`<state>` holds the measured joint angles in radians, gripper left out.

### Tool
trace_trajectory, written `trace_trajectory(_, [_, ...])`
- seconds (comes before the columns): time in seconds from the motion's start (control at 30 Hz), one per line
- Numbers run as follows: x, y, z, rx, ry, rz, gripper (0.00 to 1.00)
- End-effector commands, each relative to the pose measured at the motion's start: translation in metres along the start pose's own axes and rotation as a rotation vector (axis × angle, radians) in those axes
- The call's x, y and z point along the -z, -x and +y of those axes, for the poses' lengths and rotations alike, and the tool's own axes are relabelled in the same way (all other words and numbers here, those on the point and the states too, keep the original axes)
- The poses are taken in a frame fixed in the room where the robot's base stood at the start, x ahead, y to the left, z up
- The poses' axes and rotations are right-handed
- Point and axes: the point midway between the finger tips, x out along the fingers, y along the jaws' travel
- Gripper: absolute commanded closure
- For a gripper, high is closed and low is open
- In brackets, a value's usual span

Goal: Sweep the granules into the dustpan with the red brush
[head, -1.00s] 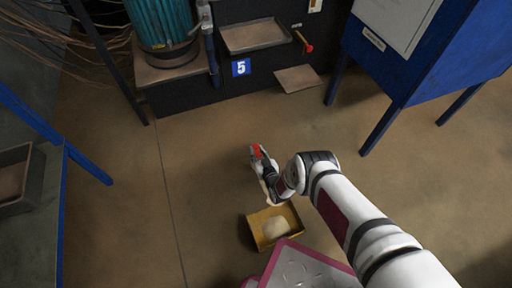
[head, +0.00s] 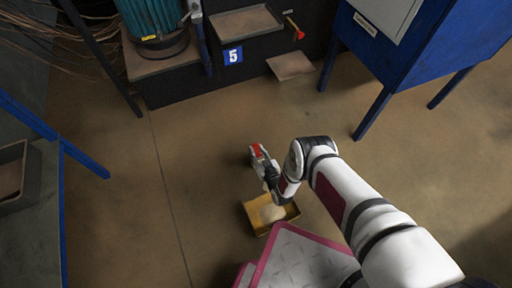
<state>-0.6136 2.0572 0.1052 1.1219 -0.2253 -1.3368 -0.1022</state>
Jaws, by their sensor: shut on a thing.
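My gripper (head: 262,163) is low over the floor near the middle of the head view, seen from above. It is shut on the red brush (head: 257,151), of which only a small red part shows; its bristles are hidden. The yellow dustpan (head: 256,227) lies on the floor just below my gripper in the picture. A pale heap of granules (head: 270,214) shows inside the dustpan. My wrist is close to the dustpan's upper edge; I cannot tell whether anything touches it. I see no clear granules on the open floor.
A blue cabinet on legs (head: 403,65) stands at upper right. A dark machine stand with a blue number 5 sign (head: 233,56) is at the back. A blue-framed bench (head: 62,165) is at left. The floor (head: 190,160) around the gripper is clear.

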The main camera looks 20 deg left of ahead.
Motion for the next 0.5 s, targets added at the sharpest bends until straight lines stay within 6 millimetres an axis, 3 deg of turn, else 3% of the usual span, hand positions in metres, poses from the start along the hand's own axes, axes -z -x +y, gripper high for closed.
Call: trace_trajectory(0.5, [-0.008, 0.027, 0.001, -0.001, -0.001, 0.003, 1.0])
